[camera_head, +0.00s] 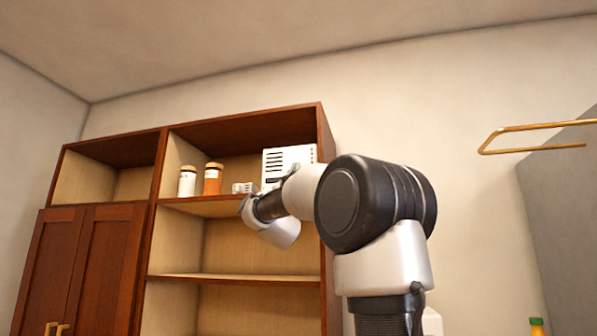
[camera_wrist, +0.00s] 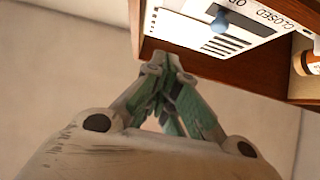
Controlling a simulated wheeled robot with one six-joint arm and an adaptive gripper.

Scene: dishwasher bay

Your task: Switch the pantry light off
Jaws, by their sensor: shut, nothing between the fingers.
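No pantry light switch can be made out for certain. A white box with dark slots (camera_head: 290,158) stands on the upper shelf of the brown cabinet, partly behind my arm. In the wrist view the white slotted panel (camera_wrist: 192,30) shows near the top, with a blue knob (camera_wrist: 220,20) and a label reading "CLOSED" and part of another word. My gripper (camera_wrist: 163,62) is shut and empty, its fingertips below and left of the panel in the picture. I cannot tell whether it touches anything. In the head view my fingers cannot be made out clearly.
The cabinet (camera_head: 322,225) has open shelves and closed doors (camera_head: 105,265). A white jar (camera_head: 187,181) and an orange jar (camera_head: 213,179) stand left of the box, with a small white item (camera_head: 243,187) between. A brass rail (camera_head: 535,127) juts at the right.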

